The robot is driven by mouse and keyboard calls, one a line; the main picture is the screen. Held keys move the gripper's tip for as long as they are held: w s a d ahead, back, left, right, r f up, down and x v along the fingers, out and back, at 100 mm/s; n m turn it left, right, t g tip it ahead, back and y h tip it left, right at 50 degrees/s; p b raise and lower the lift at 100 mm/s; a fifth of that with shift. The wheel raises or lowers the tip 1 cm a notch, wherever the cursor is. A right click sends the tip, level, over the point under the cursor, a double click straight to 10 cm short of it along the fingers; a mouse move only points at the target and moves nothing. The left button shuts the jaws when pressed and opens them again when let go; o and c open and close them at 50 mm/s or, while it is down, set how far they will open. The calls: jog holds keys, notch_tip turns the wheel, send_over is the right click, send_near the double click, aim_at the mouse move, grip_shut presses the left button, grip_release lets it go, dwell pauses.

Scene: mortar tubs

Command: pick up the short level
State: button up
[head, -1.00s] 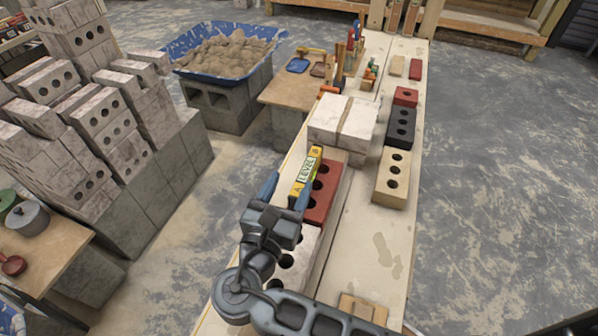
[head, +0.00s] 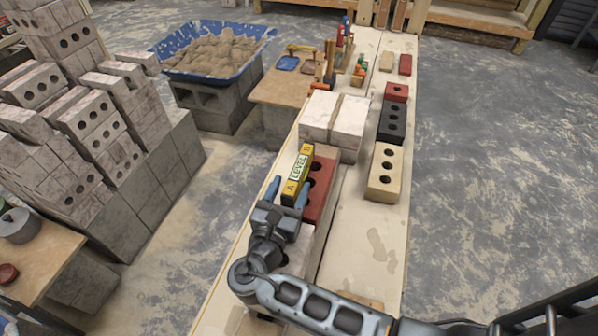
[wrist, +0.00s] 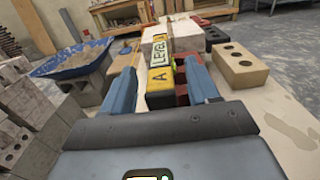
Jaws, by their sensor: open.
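My gripper (head: 290,184) is open at the level's near end, one blue-grey finger on each side. In the wrist view, the level (wrist: 160,65) runs away from me between the fingers of my gripper (wrist: 160,72), with gaps visible. I cannot tell whether either finger touches it.
A pale block stack (head: 335,122) stands just beyond the level. A tan holed brick (head: 385,170) and a black one (head: 392,121) lie to the right on the plank bench (head: 350,240). A blue sand tub (head: 213,52) and a brick pile (head: 90,130) are left.

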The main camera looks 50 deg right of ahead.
aim_at(299, 174)
jog(key=shift+x, duration=1.35)
jog(key=shift+c, duration=0.2)
grip_shut()
